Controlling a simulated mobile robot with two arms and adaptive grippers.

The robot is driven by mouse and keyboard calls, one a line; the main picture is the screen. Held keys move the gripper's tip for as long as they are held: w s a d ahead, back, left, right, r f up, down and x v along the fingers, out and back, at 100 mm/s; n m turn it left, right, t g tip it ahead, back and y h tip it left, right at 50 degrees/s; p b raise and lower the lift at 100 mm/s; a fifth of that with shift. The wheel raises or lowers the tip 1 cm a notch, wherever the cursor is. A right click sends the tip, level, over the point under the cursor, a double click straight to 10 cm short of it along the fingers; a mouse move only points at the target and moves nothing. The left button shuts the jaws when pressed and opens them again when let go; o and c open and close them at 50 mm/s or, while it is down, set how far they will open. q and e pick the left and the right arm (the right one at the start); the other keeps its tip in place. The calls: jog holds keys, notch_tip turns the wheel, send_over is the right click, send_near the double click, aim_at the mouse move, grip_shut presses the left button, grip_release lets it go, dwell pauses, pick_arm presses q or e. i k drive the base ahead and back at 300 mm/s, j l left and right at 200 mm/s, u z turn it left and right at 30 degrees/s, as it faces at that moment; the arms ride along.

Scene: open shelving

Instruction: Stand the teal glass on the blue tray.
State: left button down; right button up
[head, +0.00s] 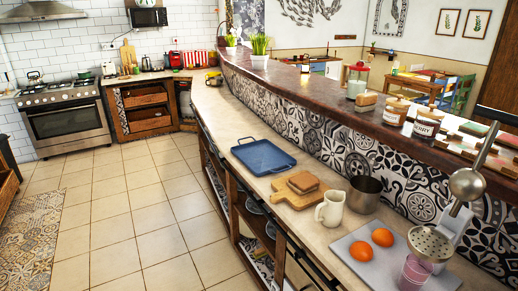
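The blue tray (278,168) lies flat on the light counter, left of the wooden boards, and it is empty. I cannot make out a teal glass in the head view. A pinkish clear glass (414,273) stands at the bottom edge, under the metal juicer (433,243). Neither of my grippers is in view.
Beside the tray are a cutting board with bread (297,198), a white jug (330,209) and a steel pot (365,194). Oranges (382,237) lie on a grey board. A raised wooden ledge with jars (396,111) runs behind.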

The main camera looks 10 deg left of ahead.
aim_at(263, 164)
jog(key=i+j, duration=0.3)
jog(key=j, duration=0.15)
jog(key=i+j+z, duration=0.15)
jog(key=i+j, duration=0.45)
jog(key=j, duration=0.35)
jog(key=i+j+z, duration=0.1)
jog(key=i+j, duration=0.2)
jog(key=j, duration=0.15)
jog(key=i+j+z, duration=0.1)
jog(key=i+j, duration=0.2)
jog(key=j, duration=0.25)
jog(key=i+j, duration=0.25)
jog(key=j, duration=0.25)
jog(key=i+j+z, duration=0.1)
jog(key=i+j, duration=0.15)
jog(key=j, duration=0.3)
jog(key=i+j+z, duration=0.1)
jog(key=i+j, duration=0.15)
jog(key=j, duration=0.3)
